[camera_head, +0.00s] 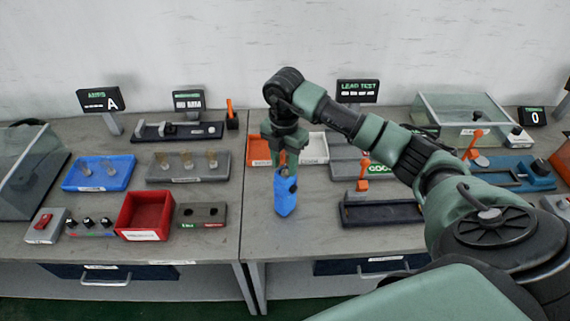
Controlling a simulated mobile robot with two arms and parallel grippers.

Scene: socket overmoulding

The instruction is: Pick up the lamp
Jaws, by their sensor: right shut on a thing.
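The blue object (285,196), which I take for the lamp, has a dark patch on its side. It is upright in front of the orange and white bins, just right of the seam between the two tables. My right gripper (287,172) reaches down from above and is shut on its upper part. The fingers hide some of its top. I cannot tell whether its lower end touches the table. My left gripper is not in view.
An orange bin (260,151) and a white bin (315,147) stand close behind. A dark tray (382,214) lies right. Table in front is clear.

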